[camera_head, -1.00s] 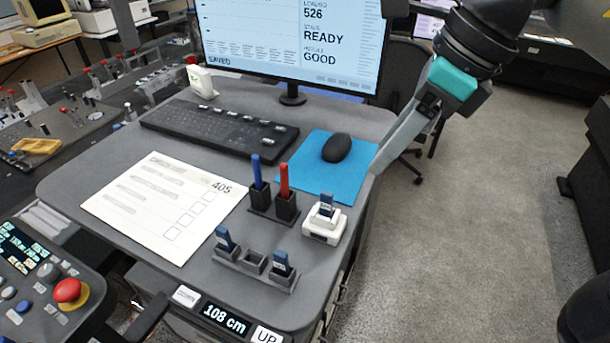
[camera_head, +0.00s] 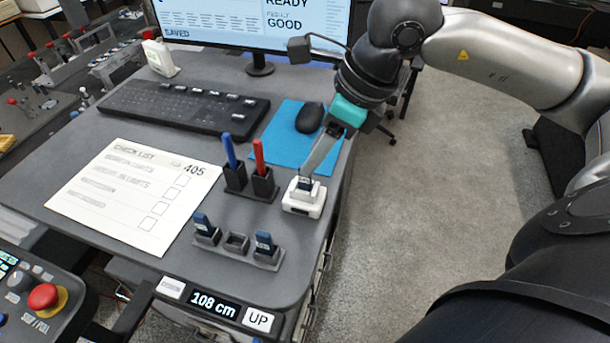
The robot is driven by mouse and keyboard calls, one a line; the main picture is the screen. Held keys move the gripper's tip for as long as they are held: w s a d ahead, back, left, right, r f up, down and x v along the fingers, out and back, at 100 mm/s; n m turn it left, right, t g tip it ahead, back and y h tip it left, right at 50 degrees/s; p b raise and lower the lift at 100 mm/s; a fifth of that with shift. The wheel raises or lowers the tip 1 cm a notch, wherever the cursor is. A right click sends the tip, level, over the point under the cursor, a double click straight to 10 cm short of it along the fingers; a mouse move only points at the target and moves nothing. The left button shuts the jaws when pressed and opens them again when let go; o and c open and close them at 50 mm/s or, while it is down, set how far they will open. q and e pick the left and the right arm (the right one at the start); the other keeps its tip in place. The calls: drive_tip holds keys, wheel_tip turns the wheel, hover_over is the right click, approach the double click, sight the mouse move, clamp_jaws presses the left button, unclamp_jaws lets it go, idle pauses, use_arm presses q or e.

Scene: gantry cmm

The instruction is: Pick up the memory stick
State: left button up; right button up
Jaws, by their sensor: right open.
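A dark blue memory stick (camera_head: 304,184) stands upright in a white dock (camera_head: 303,204) near the desk's right edge. Two more blue sticks, a left one (camera_head: 203,225) and a right one (camera_head: 265,243), stand in a dark holder (camera_head: 236,245) with an empty middle slot. My right gripper (camera_head: 306,178) comes down from the upper right, with its fingers at the stick in the dock. It is open; the fingers partly hide the stick, and I cannot tell whether they touch it. My left gripper is not in view.
A pen stand with a blue pen (camera_head: 229,150) and a red pen (camera_head: 259,155) is just left of the dock. A mouse (camera_head: 309,117) on a blue mat (camera_head: 275,136), a keyboard (camera_head: 181,108), a checklist (camera_head: 133,192) and a monitor (camera_head: 230,20) take up the desk (camera_head: 72,155).

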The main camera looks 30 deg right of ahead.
sight(305, 181)
drive_tip(key=shift+p+x, duration=0.4)
drive_tip(key=shift+x, duration=1.85)
drive_tip(key=shift+w, duration=0.1)
clamp_jaws()
